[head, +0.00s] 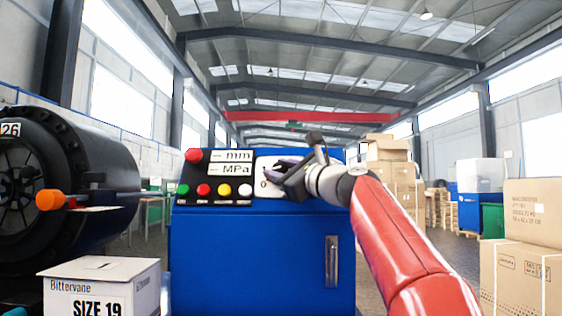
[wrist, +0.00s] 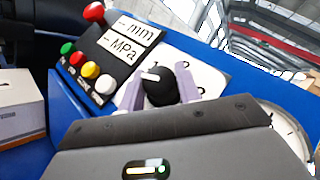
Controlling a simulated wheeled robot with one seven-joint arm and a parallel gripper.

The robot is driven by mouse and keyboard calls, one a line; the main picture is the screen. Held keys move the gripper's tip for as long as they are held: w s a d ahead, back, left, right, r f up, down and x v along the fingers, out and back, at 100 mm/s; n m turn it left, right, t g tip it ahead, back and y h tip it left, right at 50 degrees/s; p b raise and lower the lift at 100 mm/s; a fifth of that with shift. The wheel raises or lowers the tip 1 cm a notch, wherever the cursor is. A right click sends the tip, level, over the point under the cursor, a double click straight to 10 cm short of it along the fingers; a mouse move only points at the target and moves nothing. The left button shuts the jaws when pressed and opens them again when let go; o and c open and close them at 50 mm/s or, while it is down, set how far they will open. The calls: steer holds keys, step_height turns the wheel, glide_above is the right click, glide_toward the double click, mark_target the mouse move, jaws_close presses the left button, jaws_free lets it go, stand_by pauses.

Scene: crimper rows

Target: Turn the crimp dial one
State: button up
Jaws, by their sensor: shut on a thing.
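The crimp dial is a black knob with a white pointer mark, seen in the wrist view (wrist: 160,86) on a white number plate (wrist: 205,75). My gripper (wrist: 160,95) has its two pale purple fingers on either side of the knob and is shut on it. The pointer end shows toward the upper left of the knob in the wrist view. In the head view my gripper (head: 281,172) is in front of the white plate (head: 262,188) and hides the knob. A "0" shows on the plate at its lower left; the other numbers are partly covered.
The plate is on a blue cabinet (head: 260,255), beside a black panel (head: 217,172) with mm and MPa displays, coloured buttons and a red knob (head: 193,155). A black crimper (head: 95,165) and a white box (head: 100,285) are at left. Cartons (head: 525,250) stand at right.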

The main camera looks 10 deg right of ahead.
steer(key=shift+r+n+g+y+p, duration=0.1)
steer(key=shift+n+g+y+p, duration=0.6)
steer(key=shift+n+g, duration=0.5)
steer(key=shift+n, duration=0.3)
steer(key=o, duration=1)
steer(key=shift+c, duration=0.2)
steer(key=b+v, duration=0.2)
steer(key=v, duration=0.5)
steer(key=shift+s+d, duration=0.3)
